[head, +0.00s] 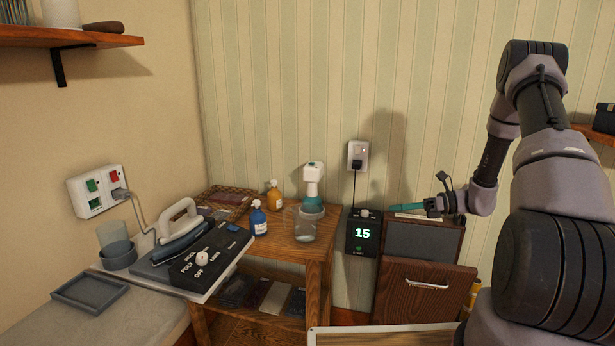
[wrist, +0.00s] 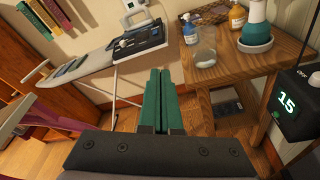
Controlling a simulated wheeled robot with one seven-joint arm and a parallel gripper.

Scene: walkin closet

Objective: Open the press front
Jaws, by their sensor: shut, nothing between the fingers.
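The trouser press stands against the striped wall at the right of the head view. Its dark wooden front (head: 425,300), with a pale bar handle (head: 428,285), leans outward from the wooden body (head: 458,240). A grey inner panel (head: 412,241) shows above and behind the front's top edge. A black control box (head: 362,236) beside it reads 15 in green. My gripper (head: 393,209) is just above the press's top edge, pointing left, away from the handle. Its teal fingers (wrist: 165,102) are together and empty in the wrist view. The press front is not in the wrist view.
Left of the press is a wooden side table (head: 318,237) with a steamer (head: 312,190), a glass jar (head: 304,226) and bottles. An ironing board with an iron (head: 178,236) stands further left. A light wooden-edged surface (head: 380,337) lies in front of the press.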

